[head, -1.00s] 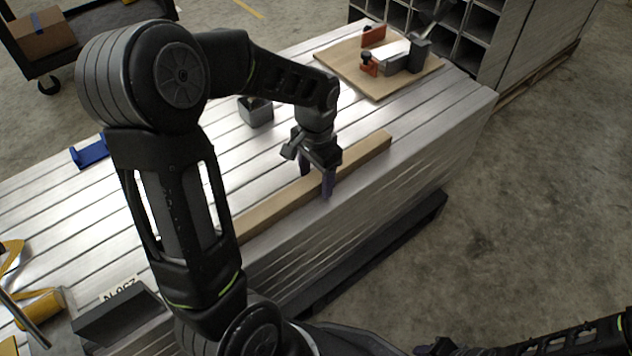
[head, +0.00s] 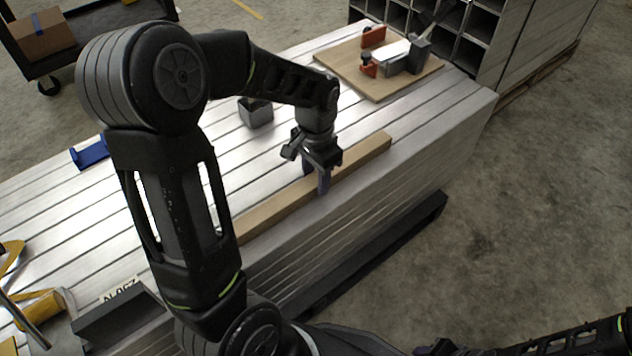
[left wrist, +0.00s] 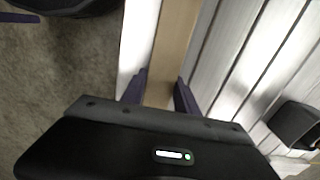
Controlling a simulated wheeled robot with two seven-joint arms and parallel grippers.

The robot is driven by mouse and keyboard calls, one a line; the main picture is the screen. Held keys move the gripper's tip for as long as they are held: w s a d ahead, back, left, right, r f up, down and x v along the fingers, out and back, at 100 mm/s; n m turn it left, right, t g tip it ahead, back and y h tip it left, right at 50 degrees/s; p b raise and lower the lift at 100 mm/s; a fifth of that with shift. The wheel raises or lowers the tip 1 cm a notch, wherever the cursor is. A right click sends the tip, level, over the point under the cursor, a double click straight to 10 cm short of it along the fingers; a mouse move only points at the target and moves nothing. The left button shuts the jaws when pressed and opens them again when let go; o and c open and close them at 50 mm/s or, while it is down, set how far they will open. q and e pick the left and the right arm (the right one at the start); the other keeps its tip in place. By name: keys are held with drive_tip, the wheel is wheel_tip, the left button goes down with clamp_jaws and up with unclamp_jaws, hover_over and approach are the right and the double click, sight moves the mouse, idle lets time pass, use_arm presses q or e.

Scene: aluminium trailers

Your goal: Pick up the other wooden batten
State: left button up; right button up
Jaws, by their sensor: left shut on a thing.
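The wooden batten (head: 358,158) is a long pale bar lying along the near edge of the slatted aluminium bench top. My left gripper (head: 316,180) reaches down over it, with one finger on each side, and is shut on it near its middle. In the left wrist view the batten (left wrist: 170,50) runs between the two purple fingers (left wrist: 160,92). It appears to rest on the bench still. Part of the batten is hidden behind my left arm. My right gripper does not show; only dark parts of my right arm are at the lower right.
A wooden board (head: 345,68) with orange and grey clamp parts lies at the bench's far end. A grey block (head: 256,113) and a blue bracket (head: 91,153) stand on the bench top (head: 190,150). Yellow straps (head: 40,305) lie at the lower left. Metal shelving (head: 478,40) stands behind.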

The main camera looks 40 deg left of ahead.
sight(316, 178)
use_arm(q)
clamp_jaws()
drive_tip(key=shift+r, duration=0.2)
wheel_tip(316, 178, up, 10)
drive_tip(key=p, duration=0.3)
drive_tip(key=shift+f+p, duration=0.15)
drive_tip(key=shift+p, duration=0.15)
idle(0.4)
